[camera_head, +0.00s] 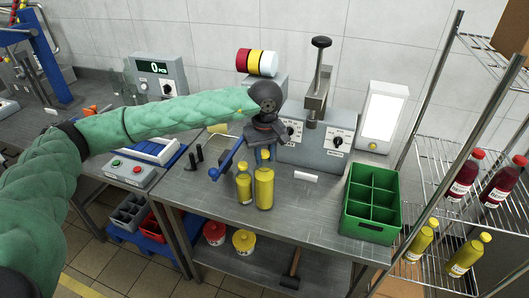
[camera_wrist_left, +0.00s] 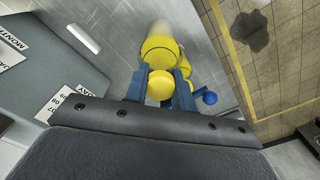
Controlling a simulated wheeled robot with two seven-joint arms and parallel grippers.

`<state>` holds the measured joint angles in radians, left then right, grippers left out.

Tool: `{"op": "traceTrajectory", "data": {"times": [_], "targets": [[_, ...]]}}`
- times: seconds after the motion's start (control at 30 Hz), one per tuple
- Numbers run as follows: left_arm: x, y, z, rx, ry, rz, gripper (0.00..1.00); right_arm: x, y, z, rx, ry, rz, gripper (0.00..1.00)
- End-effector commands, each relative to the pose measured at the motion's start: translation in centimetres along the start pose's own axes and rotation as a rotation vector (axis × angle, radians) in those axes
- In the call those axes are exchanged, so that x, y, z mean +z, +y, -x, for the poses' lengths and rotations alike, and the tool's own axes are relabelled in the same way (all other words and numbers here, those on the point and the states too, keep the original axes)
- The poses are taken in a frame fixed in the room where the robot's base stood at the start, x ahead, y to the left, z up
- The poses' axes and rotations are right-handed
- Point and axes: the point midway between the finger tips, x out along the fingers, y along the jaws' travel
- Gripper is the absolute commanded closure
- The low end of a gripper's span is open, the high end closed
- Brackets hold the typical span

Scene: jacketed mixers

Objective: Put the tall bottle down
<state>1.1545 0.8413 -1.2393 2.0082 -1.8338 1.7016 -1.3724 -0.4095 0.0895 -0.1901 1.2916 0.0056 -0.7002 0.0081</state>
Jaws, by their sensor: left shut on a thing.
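The tall yellow bottle (camera_head: 264,188) is upright at the front part of the steel table (camera_head: 315,220). My left gripper (camera_head: 265,153) is above it, with its blue fingers closed on the bottle's neck just below the cap. In the left wrist view the yellow cap (camera_wrist_left: 160,86) sits between the two fingers, with the bottle body (camera_wrist_left: 160,47) beyond. The base is at or very near the tabletop; I cannot tell whether it touches. A shorter yellow bottle (camera_head: 244,186) stands close on its left. My right gripper is not in view.
A green divided crate (camera_head: 373,228) stands to the right on the table. Behind are a grey machine (camera_head: 318,150) and a white panel (camera_head: 383,115). A blue rod with a ball end (camera_head: 214,172) is left of the bottles. Tabletop between bottles and crate is mostly clear.

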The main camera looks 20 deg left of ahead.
Motion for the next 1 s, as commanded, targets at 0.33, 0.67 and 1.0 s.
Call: {"op": "traceTrajectory", "data": {"times": [0.33,0.67,1.0], "targets": [[-0.04,0.04,-0.27,0.002,0.002,0.0,1.0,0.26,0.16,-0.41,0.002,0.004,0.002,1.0],[-0.04,0.04,-0.46,0.002,0.002,0.0,1.0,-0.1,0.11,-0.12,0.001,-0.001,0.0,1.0],[-0.01,0.01,-0.56,0.001,0.001,0.0,0.53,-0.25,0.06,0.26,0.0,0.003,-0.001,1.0]]}}
